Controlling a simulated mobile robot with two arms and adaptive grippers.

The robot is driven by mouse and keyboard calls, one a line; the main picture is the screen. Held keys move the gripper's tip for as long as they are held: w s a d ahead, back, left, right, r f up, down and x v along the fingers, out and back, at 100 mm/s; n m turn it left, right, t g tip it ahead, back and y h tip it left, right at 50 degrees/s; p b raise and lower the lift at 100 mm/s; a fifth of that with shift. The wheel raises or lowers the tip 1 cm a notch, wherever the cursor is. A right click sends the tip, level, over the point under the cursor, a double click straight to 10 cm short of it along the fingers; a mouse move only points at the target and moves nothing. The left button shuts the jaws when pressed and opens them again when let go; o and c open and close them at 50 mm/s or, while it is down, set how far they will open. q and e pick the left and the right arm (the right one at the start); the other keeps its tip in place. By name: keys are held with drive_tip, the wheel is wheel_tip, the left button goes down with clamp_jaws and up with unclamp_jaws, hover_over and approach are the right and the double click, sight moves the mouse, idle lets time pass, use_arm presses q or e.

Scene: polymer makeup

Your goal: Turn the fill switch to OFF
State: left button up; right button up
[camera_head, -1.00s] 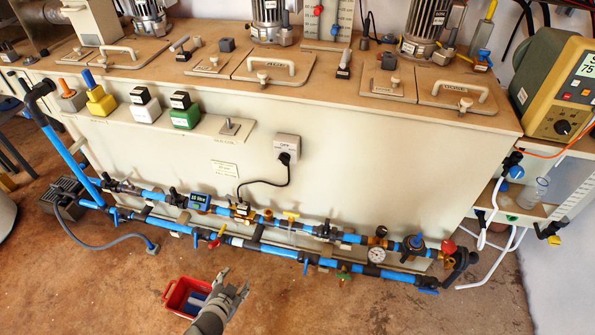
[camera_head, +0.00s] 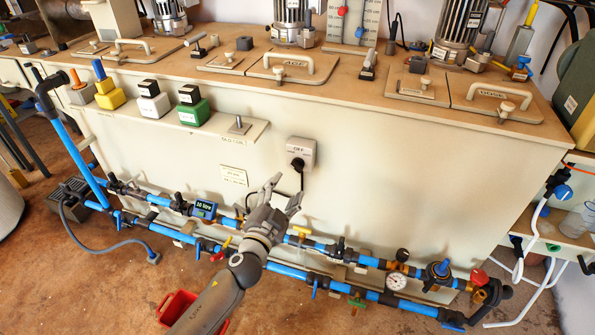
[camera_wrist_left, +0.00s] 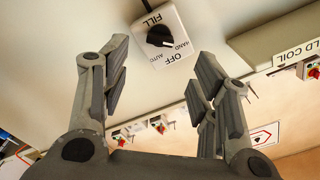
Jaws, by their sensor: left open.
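The fill switch (camera_head: 301,153) is a pale box with a black knob on the cream front panel. In the left wrist view the switch (camera_wrist_left: 160,36) appears upside down, with the words FILL, OFF, HAND and AUTO around its knob. I cannot tell surely which word the knob points at. My left gripper (camera_head: 285,194) is open and empty, below and slightly left of the switch in the head view. In the wrist view its fingers stand apart, with the switch between and beyond the tips, not touching. My right gripper is not in view.
A black cable hangs from the switch, partly behind my gripper. Blue pipes (camera_head: 285,269) with valves and a gauge (camera_head: 396,281) run along the panel's foot. A shelf with several coloured blocks (camera_head: 188,112) juts out at left. A red crate (camera_head: 176,305) stands on the floor.

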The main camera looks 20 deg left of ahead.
sight(295, 169)
use_arm(q)
drive_tip(key=w+b, duration=0.1)
drive_tip(key=w, duration=0.8)
drive_tip(key=shift+w+d, duration=0.1)
drive_tip(key=shift+d, duration=0.05)
drive_tip(key=c, duration=1)
drive_tip(key=shift+f, duration=0.1)
drive_tip(key=m, duration=0.4)
drive_tip(key=shift+m, duration=0.3)
drive_tip(key=shift+m+p, duration=0.35)
drive_tip(key=shift+m, duration=2.25)
